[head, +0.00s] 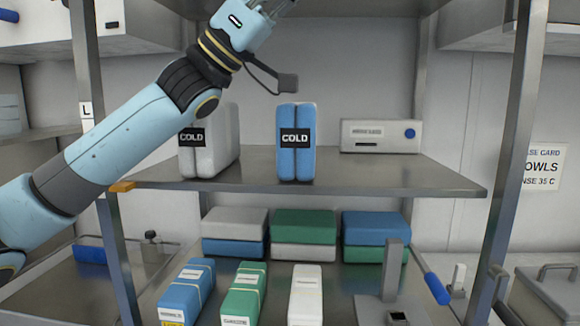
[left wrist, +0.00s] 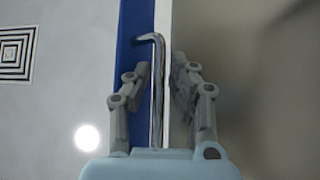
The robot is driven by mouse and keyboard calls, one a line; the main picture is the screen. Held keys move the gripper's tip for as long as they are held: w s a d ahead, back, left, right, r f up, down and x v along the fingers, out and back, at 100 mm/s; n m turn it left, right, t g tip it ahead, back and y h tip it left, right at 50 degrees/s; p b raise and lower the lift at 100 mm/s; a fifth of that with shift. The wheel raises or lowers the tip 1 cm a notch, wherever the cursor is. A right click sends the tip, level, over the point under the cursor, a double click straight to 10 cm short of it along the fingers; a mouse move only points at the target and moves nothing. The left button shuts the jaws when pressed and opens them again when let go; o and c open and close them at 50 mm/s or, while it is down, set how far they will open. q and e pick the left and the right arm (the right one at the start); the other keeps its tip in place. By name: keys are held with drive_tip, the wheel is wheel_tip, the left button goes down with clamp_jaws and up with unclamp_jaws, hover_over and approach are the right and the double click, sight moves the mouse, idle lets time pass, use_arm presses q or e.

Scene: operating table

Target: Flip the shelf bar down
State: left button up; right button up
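In the left wrist view a bent chrome bar (left wrist: 157,95) runs upright between the fingers of my left gripper (left wrist: 163,72) and hooks left at its top. I take it for the shelf bar. The fingers stand apart on either side of it, and I see no clear grip on it. In the head view my left gripper (head: 274,6) is at the top edge, above the middle shelf (head: 380,177). Its fingertips are cut off there, and the bar cannot be made out. My right gripper is not in view.
A white COLD pack (head: 217,150) and a blue COLD pack (head: 302,160) stand on the middle shelf below my left arm, with a white box (head: 380,136) to the right. Several packs fill the lower level. Metal posts (head: 510,130) flank the shelves.

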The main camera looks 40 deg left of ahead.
use_arm(q)
drive_tip(key=shift+s+d+n+t+y, duration=0.15)
drive_tip(key=shift+n+t+y, duration=0.1)
drive_tip(key=shift+n+t, duration=0.3)
drive_tip(key=shift+s+d+n+t+y, duration=0.1)
drive_tip(key=shift+n+t+y, duration=0.2)
drive_tip(key=shift+n, duration=0.35)
drive_tip(key=s+a+f+n+t+y+p, duration=0.1)
drive_tip(key=s+a+f+n+t+p, duration=0.1)
drive_tip(key=s+a+f, duration=0.5)
drive_tip(key=w+d+f+n+y, duration=0.1)
drive_tip(key=w+f+y, duration=0.1)
drive_tip(key=f, duration=0.2)
drive_tip(key=w+d+f+n+y, duration=0.1)
drive_tip(key=w+d+f+y, duration=0.1)
drive_tip(key=f, duration=0.3)
drive_tip(key=w+d+f+n+t+y, duration=0.1)
drive_tip(key=w+f+y, duration=0.1)
drive_tip(key=f+y, duration=0.2)
drive_tip(key=shift+d+f+n+y+b, duration=0.2)
drive_tip(key=shift+f+n+y+b, duration=0.1)
drive_tip(key=shift+f, duration=0.3)
wheel_tip(320, 180, down, 12)
drive_tip(key=d+n+g+y, duration=0.1)
drive_tip(key=g+y, duration=0.1)
drive_tip(key=y, duration=0.4)
drive_tip(key=shift+n, duration=0.3)
